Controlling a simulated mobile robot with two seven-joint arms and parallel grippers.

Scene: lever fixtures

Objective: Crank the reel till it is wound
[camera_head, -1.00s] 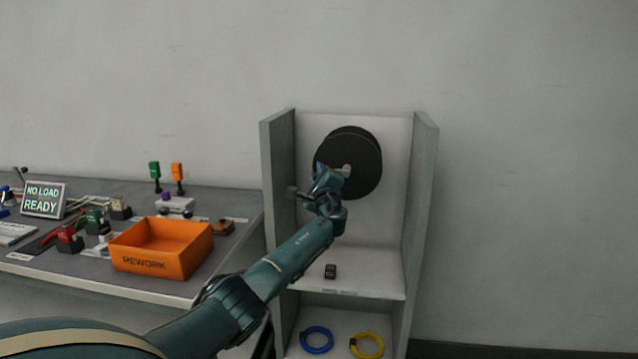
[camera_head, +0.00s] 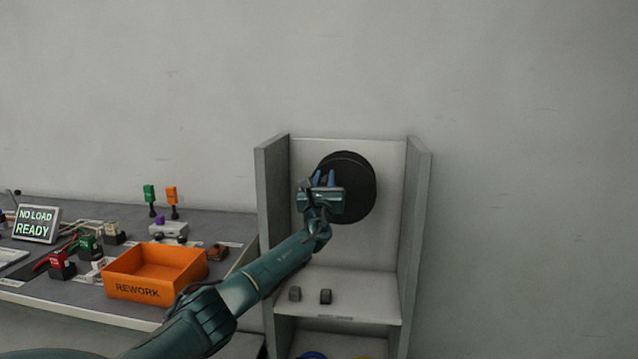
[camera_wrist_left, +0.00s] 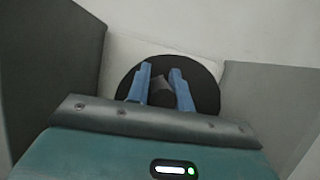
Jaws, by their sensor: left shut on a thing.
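The black round reel (camera_head: 363,190) is mounted on the back panel of a grey open cabinet (camera_head: 273,190). My left gripper (camera_head: 323,178) is in front of the reel's left part, with its blue fingers pointing at it. In the left wrist view, the reel (camera_wrist_left: 207,88) lies behind the two blue fingers (camera_wrist_left: 160,85). They are shut on a dark grey crank handle (camera_wrist_left: 161,97) between them. The rest of the crank is hidden by my gripper. My right gripper is in neither view.
Two small dark blocks (camera_head: 326,296) sit on the cabinet shelf below the reel. Side walls close in the cabinet left and right. At left, a table holds an orange REWORK bin (camera_head: 137,291), a NO LOAD READY sign (camera_head: 36,224) and several small fixtures.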

